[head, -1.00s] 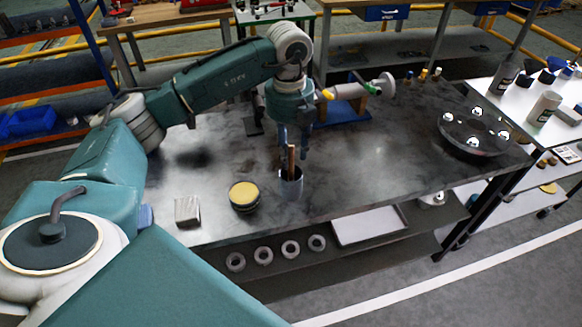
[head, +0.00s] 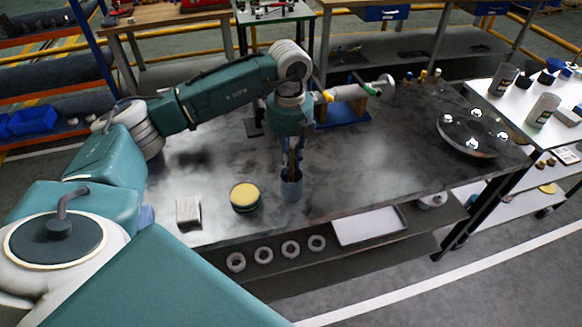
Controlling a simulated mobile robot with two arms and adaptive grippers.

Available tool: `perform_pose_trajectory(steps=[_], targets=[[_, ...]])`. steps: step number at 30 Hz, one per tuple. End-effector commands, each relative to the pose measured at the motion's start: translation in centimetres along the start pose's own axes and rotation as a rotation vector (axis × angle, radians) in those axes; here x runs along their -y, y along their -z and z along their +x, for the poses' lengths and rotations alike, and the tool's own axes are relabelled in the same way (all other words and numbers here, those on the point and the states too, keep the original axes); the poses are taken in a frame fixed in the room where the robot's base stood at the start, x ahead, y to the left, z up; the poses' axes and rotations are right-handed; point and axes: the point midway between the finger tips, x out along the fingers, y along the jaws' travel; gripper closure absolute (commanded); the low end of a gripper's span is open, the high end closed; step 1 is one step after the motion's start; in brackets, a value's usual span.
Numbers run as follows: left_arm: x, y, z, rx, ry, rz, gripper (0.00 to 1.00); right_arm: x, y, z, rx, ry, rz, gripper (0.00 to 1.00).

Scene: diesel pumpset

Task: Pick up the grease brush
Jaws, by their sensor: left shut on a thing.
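The grease brush (head: 292,163) stands upright with its brown handle up in a small grey metal cup (head: 291,187) near the front of the dark workbench (head: 370,190). Its lower end is hidden in the cup. My left gripper (head: 291,158) points straight down over the cup and is shut on the handle. The fingers hide part of the handle. My right gripper is not in view.
A yellow-topped round tin (head: 244,197) and a pale block (head: 188,212) stand left of the cup. A shiny round dish (head: 471,132) lies at the right. A blue-based fixture (head: 345,112) stands behind the gripper. The bench middle right is clear.

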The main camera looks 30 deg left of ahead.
Motion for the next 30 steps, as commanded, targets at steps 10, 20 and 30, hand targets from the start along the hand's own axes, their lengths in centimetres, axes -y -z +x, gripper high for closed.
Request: perform_pose_trajectory(steps=[10,20,30], targets=[[0.1,-0.1,-2.6,0.003,0.004,0.000,1.00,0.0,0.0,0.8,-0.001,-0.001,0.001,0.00],[0.3,-0.1,-11.9,0.007,0.006,-0.001,1.00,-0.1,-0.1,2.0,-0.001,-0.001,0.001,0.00],[0.3,-0.1,-18.7,0.003,0.002,-0.001,1.00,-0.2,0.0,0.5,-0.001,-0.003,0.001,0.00]])
